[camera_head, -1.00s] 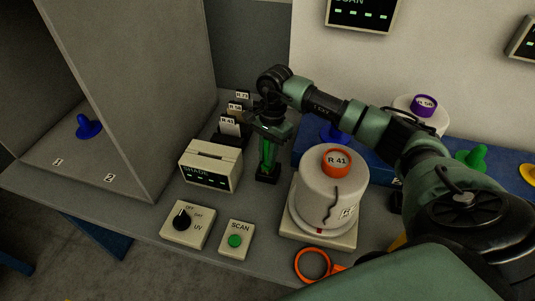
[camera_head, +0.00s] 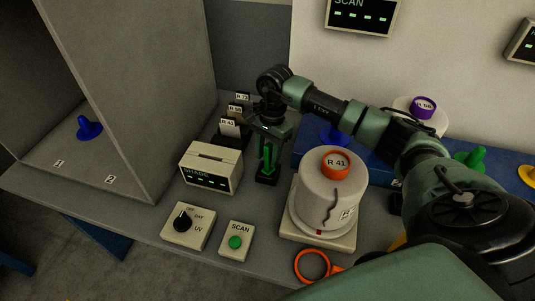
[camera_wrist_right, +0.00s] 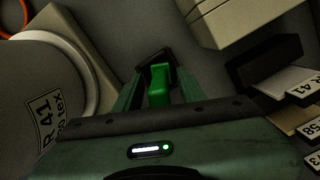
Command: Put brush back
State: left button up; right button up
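The brush's green handle (camera_wrist_right: 159,88) stands upright in a small black holder (camera_head: 267,180) on the grey bench, beside the white bobbin. Its lower end is hidden in the holder. My right gripper (camera_head: 268,160) points down over it, with one finger on each side of the handle. In the right wrist view my right gripper (camera_wrist_right: 157,88) shows narrow gaps between fingers and handle, so it looks open around it. My left gripper is not in view.
The R 41 bobbin (camera_head: 331,203) stands close on the right on a scale-like base. The shade box (camera_head: 211,168) and a card rack (camera_head: 229,128) are close on the left. A dial box (camera_head: 188,226), scan button (camera_head: 235,242) and orange ring (camera_head: 312,265) lie in front.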

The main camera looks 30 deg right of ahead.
jog(key=r+b, duration=0.1)
jog(key=r, duration=0.2)
jog(key=d+r+b, duration=0.1)
jog(key=r, duration=0.3)
jog(key=r+b, duration=0.1)
jog(key=r, duration=0.2)
jog(key=shift+w+d+r+b, duration=0.2)
jog(key=shift+w+r+b, duration=0.05)
jog(key=shift+b, duration=0.15)
jog(key=shift+r, duration=0.7)
